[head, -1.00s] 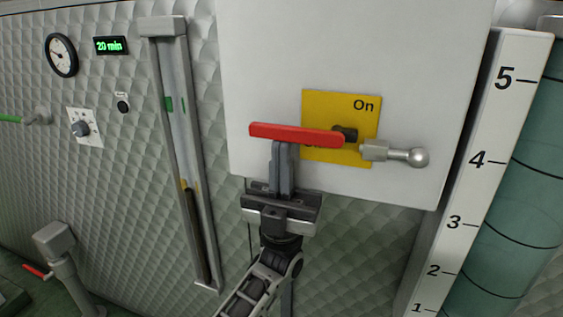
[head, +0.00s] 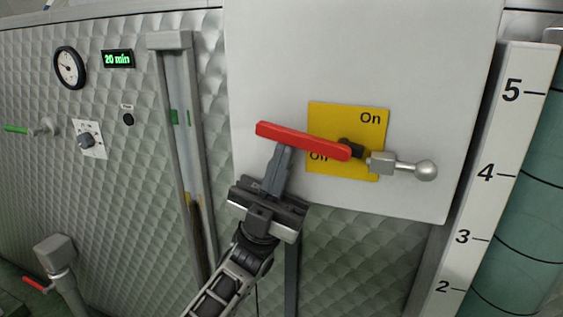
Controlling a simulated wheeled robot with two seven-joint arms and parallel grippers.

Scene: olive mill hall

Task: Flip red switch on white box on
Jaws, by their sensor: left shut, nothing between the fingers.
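The white box (head: 360,60) fills the upper middle of the head view. On it is a yellow plate (head: 350,115), marked On at upper right and Off at lower left. The red switch handle (head: 300,140) runs left from a dark pivot, its left end tilted slightly up. My left gripper (head: 282,152) is shut and empty, its fingertips at the lower edge of the handle, left of the Off label. Whether they touch it is hard to tell. My right gripper is not in view.
A metal rod with a ball end (head: 425,170) sticks out right of the pivot. A numbered white scale (head: 490,180) stands at the right. A sight gauge (head: 180,120), a round dial (head: 70,67) and a knob (head: 87,140) are on the quilted wall to the left.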

